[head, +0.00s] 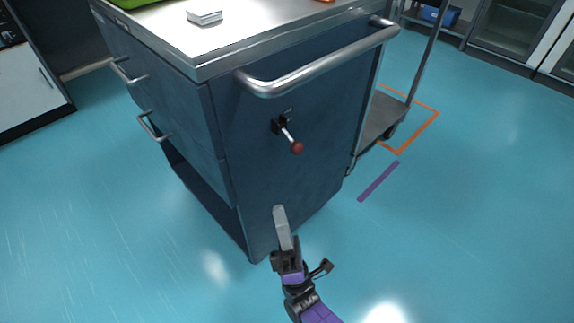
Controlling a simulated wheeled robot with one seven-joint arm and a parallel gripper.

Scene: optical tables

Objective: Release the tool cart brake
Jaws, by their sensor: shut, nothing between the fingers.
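The tool cart (285,185) is a dark blue cabinet with a steel top, standing in the middle of the head view. Its brake lever (288,136) sits on the side panel facing me, with a black mount, a short metal shaft and a red ball knob (296,147). The lever slants down to the right from its mount. My gripper (280,212) is shut and empty, below the red knob in the picture, in front of the lower part of the panel. It appears apart from the lever.
A steel push handle (320,65) runs across the panel above the lever. Drawer handles (152,128) stick out on the cart's left face. A flat trolley (384,115) stands behind at right, in an orange floor outline. The blue floor at right and left is clear.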

